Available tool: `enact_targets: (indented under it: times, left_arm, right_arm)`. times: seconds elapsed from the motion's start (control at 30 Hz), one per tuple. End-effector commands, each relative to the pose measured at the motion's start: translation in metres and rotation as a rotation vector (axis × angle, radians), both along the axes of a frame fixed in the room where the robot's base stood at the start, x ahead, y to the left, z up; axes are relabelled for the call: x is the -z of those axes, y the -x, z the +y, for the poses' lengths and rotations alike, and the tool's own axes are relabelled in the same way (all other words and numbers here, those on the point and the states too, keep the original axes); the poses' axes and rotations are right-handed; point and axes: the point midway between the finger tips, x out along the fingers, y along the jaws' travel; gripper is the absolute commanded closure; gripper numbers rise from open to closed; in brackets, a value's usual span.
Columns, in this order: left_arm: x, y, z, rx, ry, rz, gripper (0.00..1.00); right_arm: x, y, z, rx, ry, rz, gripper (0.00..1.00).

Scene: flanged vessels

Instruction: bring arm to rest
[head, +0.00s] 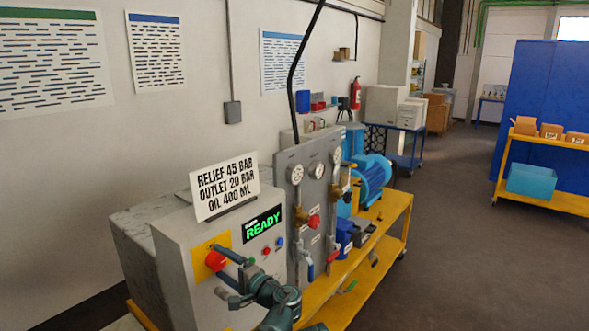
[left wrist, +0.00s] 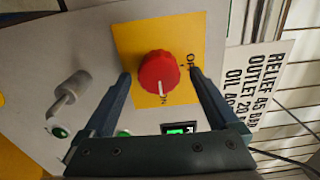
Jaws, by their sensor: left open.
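My left gripper (head: 222,270) is at the front of a grey control box (head: 180,255) in the head view, its arm coming up from the bottom edge. It is open and holds nothing. A red rotary knob (head: 215,261) on a yellow plate is in front of its jaws. In the left wrist view, the red knob (left wrist: 158,72) shows between the two fingers (left wrist: 160,75), with a gap on each side. Its white mark points toward the "ON" lettering. My right gripper is not in view.
A display (head: 262,225) reads "READY" in green. A sign (head: 225,187) stands on the box. A gauge panel (head: 310,190) and a blue pump (head: 372,178) stand behind, by a yellow bench (head: 385,250). The floor (head: 460,240) to the right is clear.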

Motion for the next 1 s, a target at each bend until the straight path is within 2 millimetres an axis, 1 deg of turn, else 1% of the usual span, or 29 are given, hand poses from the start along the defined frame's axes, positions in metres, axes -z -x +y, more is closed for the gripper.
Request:
enact_targets:
  times: [0.27, 1.0]
  left_arm:
    - [-0.0006, 0.0002, 0.0004, -0.001, 0.138, -0.177, 0.06]
    - [-0.002, 0.0009, 0.001, 0.001, 0.584, -0.748, 0.06]
  right_arm:
    - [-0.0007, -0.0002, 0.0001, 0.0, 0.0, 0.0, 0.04]
    - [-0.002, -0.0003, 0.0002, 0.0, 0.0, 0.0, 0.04]
